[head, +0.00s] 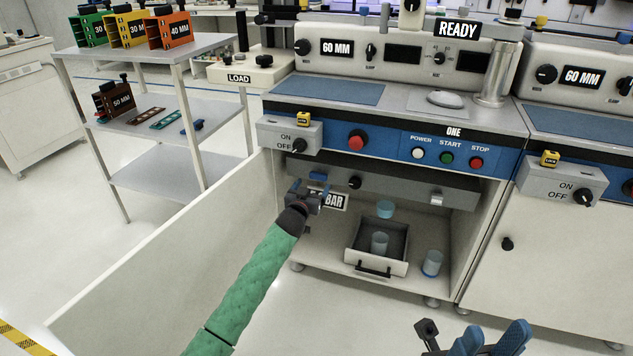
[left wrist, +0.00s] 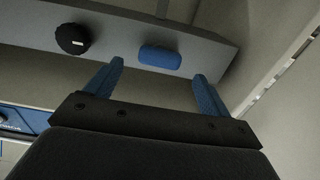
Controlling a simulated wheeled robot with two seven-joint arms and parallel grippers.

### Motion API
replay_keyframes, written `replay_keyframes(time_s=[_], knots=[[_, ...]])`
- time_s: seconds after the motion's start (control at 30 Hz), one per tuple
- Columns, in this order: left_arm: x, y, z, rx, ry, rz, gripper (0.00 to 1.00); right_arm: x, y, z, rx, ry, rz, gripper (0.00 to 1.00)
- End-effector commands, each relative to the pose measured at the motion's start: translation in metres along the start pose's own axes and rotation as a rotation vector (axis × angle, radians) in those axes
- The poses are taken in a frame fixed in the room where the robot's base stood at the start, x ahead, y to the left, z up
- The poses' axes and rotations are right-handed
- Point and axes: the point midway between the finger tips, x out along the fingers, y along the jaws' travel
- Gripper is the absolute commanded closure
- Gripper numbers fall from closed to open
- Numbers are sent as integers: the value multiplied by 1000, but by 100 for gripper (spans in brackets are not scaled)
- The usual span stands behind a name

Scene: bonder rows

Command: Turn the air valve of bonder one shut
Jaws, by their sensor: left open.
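Bonder one (head: 453,132) stands in the middle of the head view with its lower cabinet open. Under its front, a grey panel carries a blue handle (head: 318,176), which looks like the air valve, and a round black knob (head: 355,183) to its right. My left gripper (head: 310,188) is at the blue handle and partly covers the BAR label (head: 336,201). In the left wrist view the blue handle (left wrist: 160,57) lies crosswise just beyond the open, empty fingers (left wrist: 157,70), apart from them. My right gripper (head: 496,328) is at the bottom edge, partly cut off.
The open cabinet door (head: 165,255) stands left of my left arm. A drawer (head: 375,250) with a clear cup and another cup (head: 431,263) are low in the cabinet. An ON/OFF switch box (head: 289,135) juts out above. A shelf cart (head: 160,120) stands left.

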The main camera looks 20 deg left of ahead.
Motion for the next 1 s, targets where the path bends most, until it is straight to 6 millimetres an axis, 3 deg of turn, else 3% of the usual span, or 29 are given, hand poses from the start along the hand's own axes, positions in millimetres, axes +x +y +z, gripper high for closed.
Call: replay_keyframes(time_s=[0.33,0.77,0.8,1.0], knots=[[41,0,1,0,0,1,18,-4,-2,2,19,5,8,64],[50,0,1,0,-1,0,18,-4,-3,2,24,5,10,64],[50,0,0,0,-1,0,20,-4,-3,2,24,5,10,64],[50,0,1,0,-1,0,59,-4,-2,2,23,6,10,64]])
